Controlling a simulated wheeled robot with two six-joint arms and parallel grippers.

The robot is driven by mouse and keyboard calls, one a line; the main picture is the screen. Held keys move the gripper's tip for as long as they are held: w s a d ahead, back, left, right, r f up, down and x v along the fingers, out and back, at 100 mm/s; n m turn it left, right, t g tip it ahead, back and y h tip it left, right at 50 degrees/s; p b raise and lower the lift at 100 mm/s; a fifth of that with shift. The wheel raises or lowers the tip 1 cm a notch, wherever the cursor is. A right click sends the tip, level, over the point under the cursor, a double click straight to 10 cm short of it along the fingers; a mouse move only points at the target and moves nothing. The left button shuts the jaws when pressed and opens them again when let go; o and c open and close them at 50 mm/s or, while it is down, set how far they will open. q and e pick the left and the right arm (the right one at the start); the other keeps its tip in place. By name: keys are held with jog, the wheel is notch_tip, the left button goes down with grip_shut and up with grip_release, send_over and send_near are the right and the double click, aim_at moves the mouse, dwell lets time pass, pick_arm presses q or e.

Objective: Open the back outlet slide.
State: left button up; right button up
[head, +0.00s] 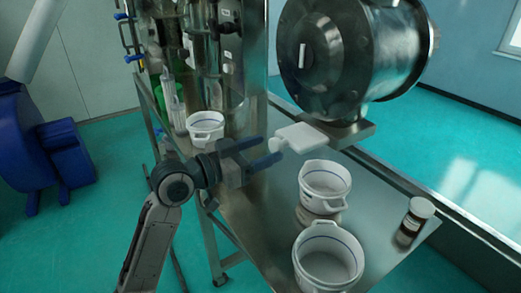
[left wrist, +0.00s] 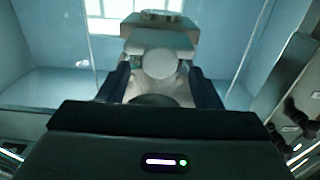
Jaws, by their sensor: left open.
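A white flat slide with a rounded knob at its left end (head: 302,136) sticks out low beside the large steel drum (head: 325,65); it looks like the outlet slide. In the left wrist view its round white knob (left wrist: 160,63) shows ahead, between the two dark fingers. My left gripper (head: 269,154) is open at the knob, its blue-tipped fingers pointing right toward it. I cannot tell whether either finger touches the knob. My right gripper is not in view.
White buckets (head: 328,258) stand on the steel table, two at the front and one (head: 206,126) at the back left. A brown jar with a white lid (head: 415,219) stands at the right edge. Clear bottles (head: 177,110) stand at the left. Bare tabletop lies below my left gripper.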

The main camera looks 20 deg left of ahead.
pick_arm(q)
jog(key=shift+s+a, duration=0.15)
jog(key=shift+s+a+f, duration=0.1)
jog(key=shift+s+a, duration=0.15)
jog(key=shift+s, duration=0.05)
jog(key=p+v, duration=0.4)
jog(key=v, duration=0.5)
jog(key=shift+s+a, duration=0.2)
jog(key=shift+s, duration=0.05)
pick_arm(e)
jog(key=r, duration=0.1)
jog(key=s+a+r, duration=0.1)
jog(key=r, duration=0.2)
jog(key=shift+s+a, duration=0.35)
pick_arm(q)
jog(key=shift+w, duration=0.1)
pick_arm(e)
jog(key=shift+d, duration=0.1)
